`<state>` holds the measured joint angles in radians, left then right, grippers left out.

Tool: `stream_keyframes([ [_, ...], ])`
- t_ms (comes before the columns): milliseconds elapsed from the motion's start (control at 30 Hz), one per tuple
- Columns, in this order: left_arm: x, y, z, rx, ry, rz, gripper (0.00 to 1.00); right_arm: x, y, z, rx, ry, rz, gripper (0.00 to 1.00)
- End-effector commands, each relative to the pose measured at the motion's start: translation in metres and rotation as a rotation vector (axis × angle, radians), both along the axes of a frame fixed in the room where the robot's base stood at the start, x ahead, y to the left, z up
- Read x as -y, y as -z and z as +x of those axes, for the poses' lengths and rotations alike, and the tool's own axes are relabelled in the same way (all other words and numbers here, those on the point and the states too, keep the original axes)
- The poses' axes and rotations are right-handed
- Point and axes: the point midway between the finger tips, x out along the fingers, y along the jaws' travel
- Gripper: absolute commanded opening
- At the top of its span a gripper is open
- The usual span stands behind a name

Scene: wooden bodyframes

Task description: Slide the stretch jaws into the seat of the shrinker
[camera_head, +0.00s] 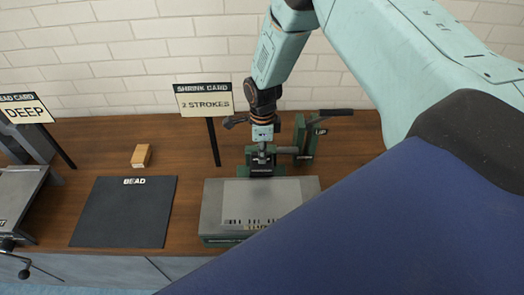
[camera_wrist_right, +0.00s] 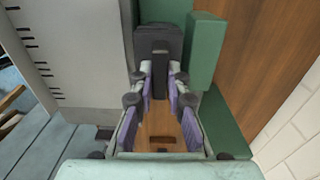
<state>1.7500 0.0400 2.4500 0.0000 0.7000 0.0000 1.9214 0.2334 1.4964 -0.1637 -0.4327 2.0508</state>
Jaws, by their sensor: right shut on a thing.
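My right gripper (camera_head: 262,150) points down at the green shrinker (camera_head: 304,140), behind the grey metal plate. In the right wrist view its fingers (camera_wrist_right: 160,75) close on a dark block, which I take to be the stretch jaws (camera_wrist_right: 157,45). The block lies between green parts of the shrinker (camera_wrist_right: 205,50), close to them. Whether it is fully in the seat is hidden by the gripper and the block. The shrinker's black-gripped lever (camera_head: 335,112) points right. My left gripper is not in view.
A grey plate with dark scale marks (camera_head: 232,197) lies in front of the shrinker. The shrink card (camera_head: 204,98) stands to its left. A dark bead mat (camera_head: 124,215), a small wooden block (camera_head: 141,155) and the bead card (camera_head: 25,110) are further left. A brick wall (camera_head: 120,45) closes the back.

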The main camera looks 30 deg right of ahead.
Motion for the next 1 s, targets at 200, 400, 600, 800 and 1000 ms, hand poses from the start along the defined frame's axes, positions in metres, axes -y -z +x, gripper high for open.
stream_keyframes([
  [200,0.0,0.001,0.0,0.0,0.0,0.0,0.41,0.0,0.0,0.002,0.004,0.0,0.0,0.23],
  [400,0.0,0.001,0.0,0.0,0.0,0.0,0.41,0.0,0.001,0.001,0.002,0.0,0.0,0.4],
  [600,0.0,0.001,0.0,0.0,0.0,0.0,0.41,0.0,0.002,0.0,0.001,0.0,-0.001,0.41],
  [800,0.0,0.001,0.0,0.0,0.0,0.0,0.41,0.0,-0.004,0.0,-0.001,0.0,0.001,0.41],
  [1000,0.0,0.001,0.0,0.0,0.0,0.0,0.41,0.001,-0.038,0.002,0.004,0.001,0.001,0.41],
])
